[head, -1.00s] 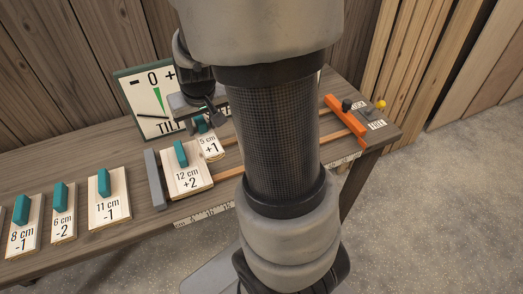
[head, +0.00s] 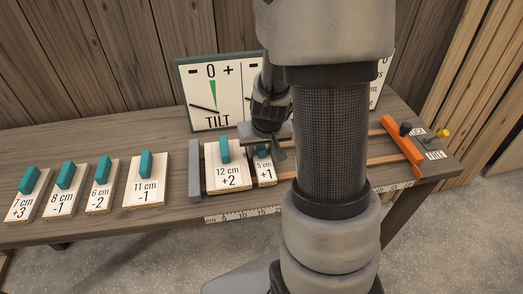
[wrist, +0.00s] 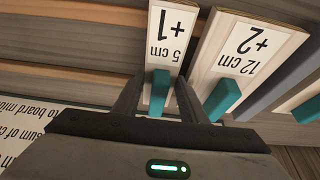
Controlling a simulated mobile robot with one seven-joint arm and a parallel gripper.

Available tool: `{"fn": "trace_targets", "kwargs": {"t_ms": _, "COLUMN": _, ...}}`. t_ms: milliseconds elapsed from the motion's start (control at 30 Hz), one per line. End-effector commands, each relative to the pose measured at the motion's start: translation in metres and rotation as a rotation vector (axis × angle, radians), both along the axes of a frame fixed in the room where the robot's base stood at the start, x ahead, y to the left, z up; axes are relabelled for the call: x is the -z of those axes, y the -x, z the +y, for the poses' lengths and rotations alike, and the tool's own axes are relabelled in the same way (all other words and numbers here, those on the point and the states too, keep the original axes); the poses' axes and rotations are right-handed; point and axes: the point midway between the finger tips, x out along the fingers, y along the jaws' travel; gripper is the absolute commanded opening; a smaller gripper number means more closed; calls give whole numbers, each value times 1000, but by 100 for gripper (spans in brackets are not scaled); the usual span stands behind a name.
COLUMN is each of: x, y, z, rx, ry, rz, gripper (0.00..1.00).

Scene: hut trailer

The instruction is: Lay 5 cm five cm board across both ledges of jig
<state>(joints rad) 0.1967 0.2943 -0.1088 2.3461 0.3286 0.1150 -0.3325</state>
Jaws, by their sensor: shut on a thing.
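The 5 cm board (head: 265,175), pale with a teal handle and a "+1" label, is at the jig just right of the 12 cm board (head: 229,178). My gripper (head: 264,151) is shut on its teal handle; the fingers flank that handle in the wrist view (wrist: 158,85). There the 5 cm board (wrist: 171,38) lies close beside the 12 cm board (wrist: 247,45), with a narrow wedge gap between them. The jig has two orange-brown ledges (head: 388,159), a grey end stop (head: 195,170) and an orange bar (head: 402,147). Whether the board's underside touches both ledges is hidden.
The 11 cm (head: 146,182), 6 cm (head: 101,190), 8 cm (head: 65,192) and 7 cm (head: 28,195) boards lie on the bench at left. A tilt sign (head: 212,90) stands behind the jig. The ledges right of my arm look bare.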

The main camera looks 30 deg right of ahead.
Motion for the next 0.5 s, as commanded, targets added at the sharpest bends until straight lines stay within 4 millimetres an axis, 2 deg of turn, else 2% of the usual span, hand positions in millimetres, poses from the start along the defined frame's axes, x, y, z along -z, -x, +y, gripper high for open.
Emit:
{"fn": "trace_targets", "kwargs": {"t_ms": 167, "x": 4, "y": 0, "z": 0, "rx": -1, "ry": 1, "rz": -1, "gripper": 14}}
{"fn": "trace_targets", "kwargs": {"t_ms": 200, "x": 4, "y": 0, "z": 0, "rx": -1, "ry": 0, "rz": 0, "gripper": 40}}
{"fn": "trace_targets", "kwargs": {"t_ms": 233, "x": 3, "y": 0, "z": 0, "rx": -1, "ry": 0, "rz": 0, "gripper": 45}}
{"fn": "trace_targets", "kwargs": {"t_ms": 500, "x": 2, "y": 0, "z": 0, "rx": -1, "ry": 0, "rz": 0, "gripper": 46}}
